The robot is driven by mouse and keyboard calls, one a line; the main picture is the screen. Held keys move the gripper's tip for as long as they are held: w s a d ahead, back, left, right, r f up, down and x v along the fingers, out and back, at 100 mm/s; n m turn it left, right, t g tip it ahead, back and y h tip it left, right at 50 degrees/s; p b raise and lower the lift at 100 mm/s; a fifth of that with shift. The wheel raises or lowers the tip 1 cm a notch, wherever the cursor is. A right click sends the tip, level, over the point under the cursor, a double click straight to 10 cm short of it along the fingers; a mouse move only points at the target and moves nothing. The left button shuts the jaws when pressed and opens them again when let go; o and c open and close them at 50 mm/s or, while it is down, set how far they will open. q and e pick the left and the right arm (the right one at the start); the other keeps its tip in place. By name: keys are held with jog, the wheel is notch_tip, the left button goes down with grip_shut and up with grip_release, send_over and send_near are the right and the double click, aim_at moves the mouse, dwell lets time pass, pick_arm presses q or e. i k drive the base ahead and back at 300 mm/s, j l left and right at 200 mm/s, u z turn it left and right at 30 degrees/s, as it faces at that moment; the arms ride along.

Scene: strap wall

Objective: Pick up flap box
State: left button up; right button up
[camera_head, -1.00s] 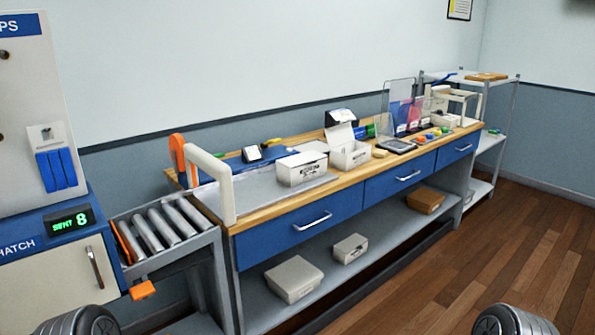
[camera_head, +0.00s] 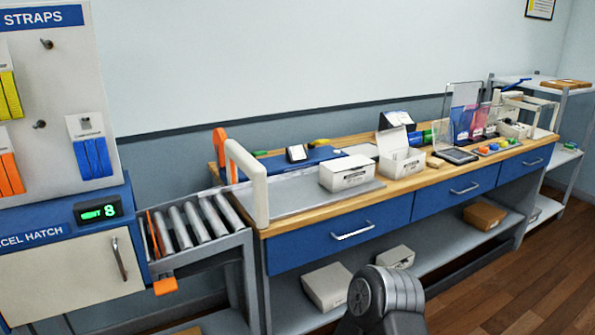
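A white box with its flap standing up (camera_head: 402,162) sits on the wooden workbench (camera_head: 300,220), a little right of the middle of the picture. To its left, a closed white box with dark print (camera_head: 347,173) stands on a grey mat. The task's flap box looks like the one with the raised flap, but I cannot read any label. Part of my own arm shows at the bottom, below the bench front. Neither of my grippers is in view.
Two white boxes (camera_head: 327,286) (camera_head: 396,257) and a brown box (camera_head: 484,215) lie on the lower shelf. A roller conveyor (camera_head: 195,222) and a strap cabinet (camera_head: 60,150) stand at the left. A white arch (camera_head: 247,186) rises at the bench's left end. Clear floor lies at the lower right.

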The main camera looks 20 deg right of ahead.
aim_at(333, 182)
jog(key=i+l+u, duration=0.15)
jog(key=l+u, duration=0.25)
jog(key=l, duration=0.9)
jog(key=l+u, duration=0.45)
jog(key=l, duration=2.05)
